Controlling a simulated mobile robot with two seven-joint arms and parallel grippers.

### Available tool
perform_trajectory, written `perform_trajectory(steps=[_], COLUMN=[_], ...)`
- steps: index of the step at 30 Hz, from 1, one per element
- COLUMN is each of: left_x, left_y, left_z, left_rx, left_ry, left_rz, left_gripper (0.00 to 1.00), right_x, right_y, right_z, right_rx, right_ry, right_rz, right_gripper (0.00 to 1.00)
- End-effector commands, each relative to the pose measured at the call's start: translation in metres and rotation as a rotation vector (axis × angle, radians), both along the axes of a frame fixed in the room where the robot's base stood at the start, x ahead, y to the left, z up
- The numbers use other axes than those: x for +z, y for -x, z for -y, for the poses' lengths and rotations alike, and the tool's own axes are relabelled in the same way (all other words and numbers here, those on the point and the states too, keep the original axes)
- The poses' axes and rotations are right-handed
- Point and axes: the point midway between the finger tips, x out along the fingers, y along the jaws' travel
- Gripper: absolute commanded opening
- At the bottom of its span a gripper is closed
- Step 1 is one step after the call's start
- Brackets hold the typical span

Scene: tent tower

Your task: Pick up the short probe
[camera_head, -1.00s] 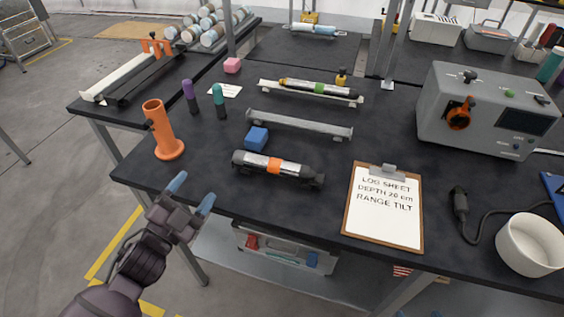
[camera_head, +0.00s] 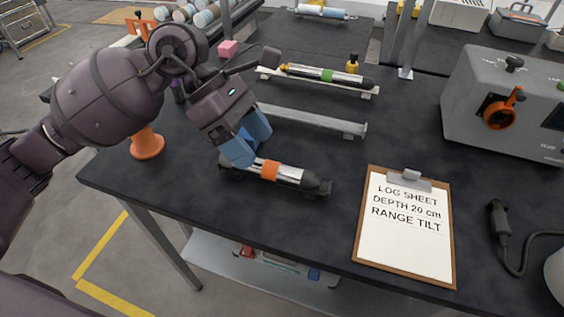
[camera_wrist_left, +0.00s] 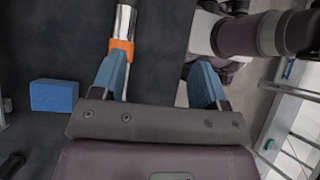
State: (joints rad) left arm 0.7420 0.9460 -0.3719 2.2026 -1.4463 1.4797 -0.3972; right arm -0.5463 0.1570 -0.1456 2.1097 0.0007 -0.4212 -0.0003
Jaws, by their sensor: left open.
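The probe with the orange band (camera_head: 270,170) has a silver body and dark ends and lies near the table's front edge. It looks shorter than the green-banded probe (camera_head: 322,75), which lies on a rail farther back. My left gripper (camera_head: 252,150) is open and points down at the orange-banded probe's left half, its fingers overlapping the probe in the picture. In the left wrist view, the probe's silver part and orange band (camera_wrist_left: 122,47) show behind one blue finger, with nothing visible between the fingers. Contact cannot be told. The probe's left end is partly hidden.
An orange stand (camera_head: 147,143) is at left, partly hidden by my arm. A clipboard (camera_head: 405,222) lies at right, and a grey instrument box (camera_head: 505,95) stands beyond it.

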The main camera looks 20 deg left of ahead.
Motion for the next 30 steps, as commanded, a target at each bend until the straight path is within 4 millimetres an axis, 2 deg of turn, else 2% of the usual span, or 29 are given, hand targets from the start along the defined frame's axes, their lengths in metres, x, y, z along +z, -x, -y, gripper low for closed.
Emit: perform_trajectory(steps=[1, 4, 9, 18, 26, 30], left_x=[-0.002, 0.001, 0.002, -0.036, -0.05, -0.068], left_y=[-0.008, -0.018, -0.025, -0.024, -0.024, -0.025], left_z=[-0.009, -0.023, -0.033, -0.019, -0.012, -0.007], left_rx=[-0.017, -0.04, -0.052, -0.051, -0.05, -0.052], left_ry=[-0.076, -0.194, -0.279, -0.282, -0.28, -0.277], left_rz=[0.05, 0.125, 0.174, 0.172, 0.175, 0.171], left_gripper=[0.68, 0.68, 0.68, 0.68, 0.68, 0.68], right_x=[-0.006, -0.007, -0.003, -0.013, -0.017, -0.023], right_y=[0.001, -0.001, -0.007, -0.003, 0.0, 0.002], right_z=[0.0, -0.001, -0.003, -0.003, -0.002, -0.001], right_rx=[0.001, 0.002, 0.004, 0.003, 0.001, 0.002], right_ry=[-0.001, -0.001, -0.004, -0.006, -0.003, -0.002], right_rz=[-0.009, -0.006, 0.008, -0.011, -0.019, -0.029], right_gripper=[0.72, 0.72, 0.72, 0.72, 0.72, 0.72])
